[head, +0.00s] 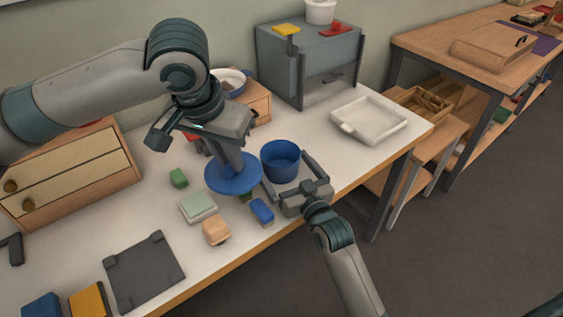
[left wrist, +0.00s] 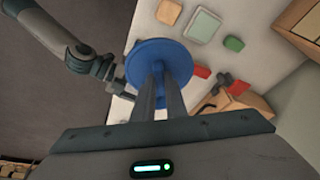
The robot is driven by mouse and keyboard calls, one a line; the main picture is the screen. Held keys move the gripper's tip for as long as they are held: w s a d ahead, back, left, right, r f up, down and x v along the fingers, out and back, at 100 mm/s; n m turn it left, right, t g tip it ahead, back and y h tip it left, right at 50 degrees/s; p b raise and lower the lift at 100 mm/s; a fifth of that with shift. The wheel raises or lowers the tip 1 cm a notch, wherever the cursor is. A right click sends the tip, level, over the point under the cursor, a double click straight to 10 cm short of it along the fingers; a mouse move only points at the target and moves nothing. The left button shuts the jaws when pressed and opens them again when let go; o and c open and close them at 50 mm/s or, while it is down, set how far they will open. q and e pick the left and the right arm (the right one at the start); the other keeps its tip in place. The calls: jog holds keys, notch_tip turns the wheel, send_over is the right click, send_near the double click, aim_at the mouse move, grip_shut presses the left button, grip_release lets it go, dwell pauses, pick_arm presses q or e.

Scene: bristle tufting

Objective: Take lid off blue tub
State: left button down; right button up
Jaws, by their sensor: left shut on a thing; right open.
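The blue tub (head: 281,163) stands open and upright on the white table. Its round blue lid (head: 233,177) is off to the left of it, held by my left gripper (head: 233,164), whose fingers are shut on its middle from above. The lid also fills the centre of the left wrist view (left wrist: 163,57), with the fingers (left wrist: 160,85) reaching onto it. My right gripper (head: 292,178) is open, with one finger on each side of the tub. I cannot tell whether its fingers touch the tub. The tub is not clearly visible in the left wrist view.
A green block (head: 178,177), a pale green box (head: 198,208), a tan block (head: 215,230) and a blue block (head: 262,211) lie near the lid. A dark mat (head: 145,272) is at the front left. A white tray (head: 369,119) is at the right, with bare table between it and the tub.

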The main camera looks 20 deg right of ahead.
pick_arm(q)
jog(key=shift+f+b, duration=0.3)
jog(key=shift+b, duration=0.05)
pick_arm(e)
jog(key=s, duration=0.3)
jog(key=s+d, duration=0.1)
jog(key=s, duration=0.6)
jog(key=shift+d, duration=0.25)
pick_arm(q)
jog(key=shift+s, duration=0.15)
